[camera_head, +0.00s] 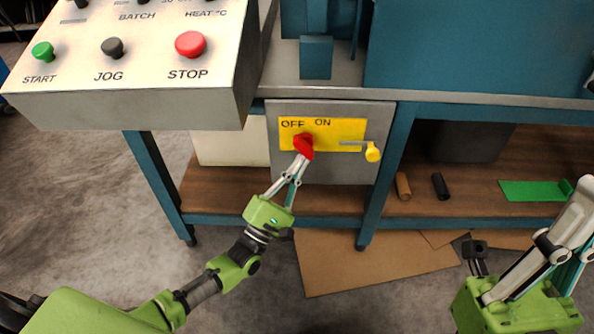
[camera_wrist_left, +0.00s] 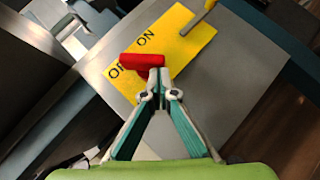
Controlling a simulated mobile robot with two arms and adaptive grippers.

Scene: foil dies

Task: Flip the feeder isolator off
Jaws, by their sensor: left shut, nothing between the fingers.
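The feeder isolator is a grey box (camera_head: 330,172) under the bench with a yellow plate (camera_head: 345,128) marked OFF on the left and ON on the right. Its red handle (camera_head: 303,143) sits below the lettering, its lower end tilted slightly right in the head view. My left gripper (camera_head: 299,160) is shut with nothing between its fingers. Its tips are at the red handle (camera_wrist_left: 140,61), by its right end in the wrist view; I cannot tell whether they touch. My right gripper (camera_head: 525,255) is at lower right, away from the box, its opening unclear.
A yellow-knobbed lever (camera_head: 372,152) sticks out at the plate's right. A control panel (camera_head: 140,105) with START, JOG and STOP buttons overhangs at upper left. Teal bench legs (camera_head: 387,170) flank the box. Cardboard (camera_head: 365,260) lies on the floor.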

